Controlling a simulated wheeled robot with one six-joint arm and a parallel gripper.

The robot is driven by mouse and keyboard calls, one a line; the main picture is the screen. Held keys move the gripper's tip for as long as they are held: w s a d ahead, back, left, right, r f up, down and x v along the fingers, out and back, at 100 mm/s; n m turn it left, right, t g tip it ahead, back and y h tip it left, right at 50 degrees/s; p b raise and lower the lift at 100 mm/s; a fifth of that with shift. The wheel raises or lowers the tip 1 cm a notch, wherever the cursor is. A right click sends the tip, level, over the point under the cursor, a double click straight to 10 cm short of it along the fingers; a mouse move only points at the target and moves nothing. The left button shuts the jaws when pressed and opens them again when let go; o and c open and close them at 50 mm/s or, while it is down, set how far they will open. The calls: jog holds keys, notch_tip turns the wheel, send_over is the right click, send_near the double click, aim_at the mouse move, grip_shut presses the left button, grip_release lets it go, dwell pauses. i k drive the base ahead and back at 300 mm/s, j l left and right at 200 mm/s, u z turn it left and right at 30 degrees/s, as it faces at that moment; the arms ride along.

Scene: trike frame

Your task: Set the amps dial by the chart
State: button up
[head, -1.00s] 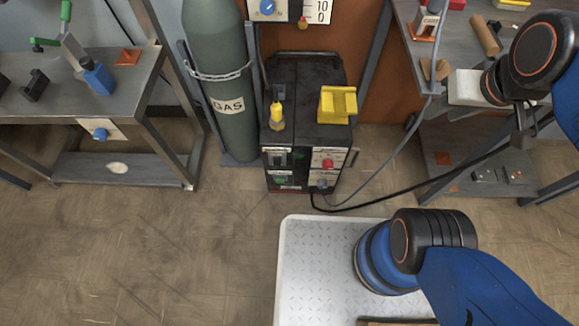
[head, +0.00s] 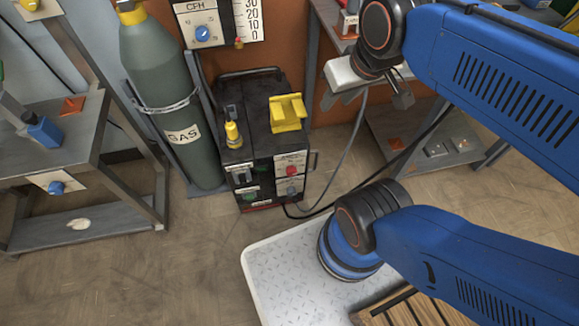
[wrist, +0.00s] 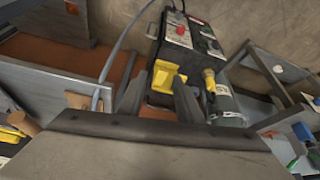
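The black welder box (head: 262,145) stands on the floor beside the gas bottle. Its front panel carries a red knob (head: 291,170) under a small label too small to read surely, with a grey-blue knob (head: 291,190) below it. I cannot tell for sure which is the amps dial, or its setting. The red knob also shows in the wrist view (wrist: 180,30). I cannot make out a chart. My gripper (head: 370,98) is up and right of the welder, apart from it. In the wrist view its two fingers (wrist: 160,82) are spread with nothing held between them.
A yellow bracket (head: 287,113) and a yellow-topped bottle (head: 233,134) sit on the welder. The gas cylinder (head: 165,90) is chained at its left. A cable (head: 335,185) runs right from it. Workbenches flank both sides. Floor (head: 150,265) at front left is clear.

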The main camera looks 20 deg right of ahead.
aim_at(291, 171)
jog(key=k+l, duration=0.1)
jog(key=l, duration=0.25)
jog(key=k+l+z, duration=0.1)
jog(key=l, duration=0.25)
jog(key=k+l, duration=0.15)
jog(key=l, duration=0.2)
jog(key=k+l, duration=0.1)
jog(key=l, duration=0.25)
jog(key=k+l+z, duration=0.1)
jog(key=l, duration=0.3)
